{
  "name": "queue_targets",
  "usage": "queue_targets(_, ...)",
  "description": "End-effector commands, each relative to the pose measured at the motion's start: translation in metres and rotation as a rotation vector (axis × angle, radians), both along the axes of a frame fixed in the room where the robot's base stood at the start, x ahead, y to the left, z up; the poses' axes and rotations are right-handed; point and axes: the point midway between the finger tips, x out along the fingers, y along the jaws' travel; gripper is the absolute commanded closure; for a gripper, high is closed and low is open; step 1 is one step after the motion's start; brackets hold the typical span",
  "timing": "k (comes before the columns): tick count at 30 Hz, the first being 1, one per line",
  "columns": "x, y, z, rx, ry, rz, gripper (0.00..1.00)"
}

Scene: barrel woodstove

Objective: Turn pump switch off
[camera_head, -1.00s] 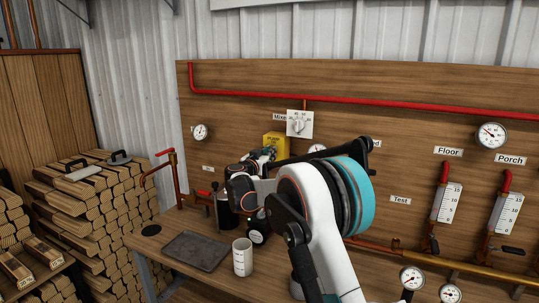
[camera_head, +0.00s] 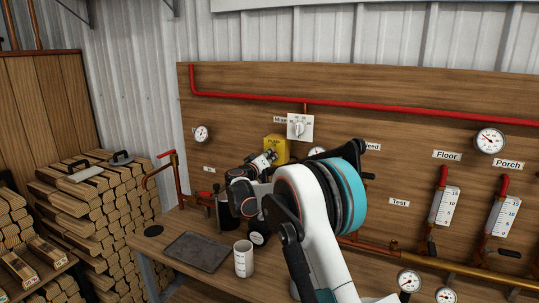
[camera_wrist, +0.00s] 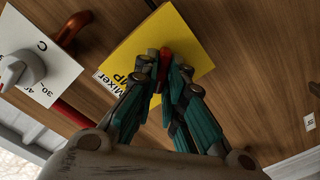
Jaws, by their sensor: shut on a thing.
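My fingertips and the lever are too small or hidden to make out there.
The white mixer dial plate (camera_head: 300,127) sits just above the box; the dial knob (camera_wrist: 20,70) is close left in the wrist view. A white cup (camera_head: 243,260) and dark tray (camera_head: 197,251) stand on the bench below. Gauges and red pipes (camera_head: 360,107) line the panel.

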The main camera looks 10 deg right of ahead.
Motion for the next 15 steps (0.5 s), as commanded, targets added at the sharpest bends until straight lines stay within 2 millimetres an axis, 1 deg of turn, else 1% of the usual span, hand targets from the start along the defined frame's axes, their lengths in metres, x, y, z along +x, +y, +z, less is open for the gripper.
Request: queue_targets(15, 0.0015, 0.0009, 0.0001, -0.397, 0.287, 0.000, 1.00)
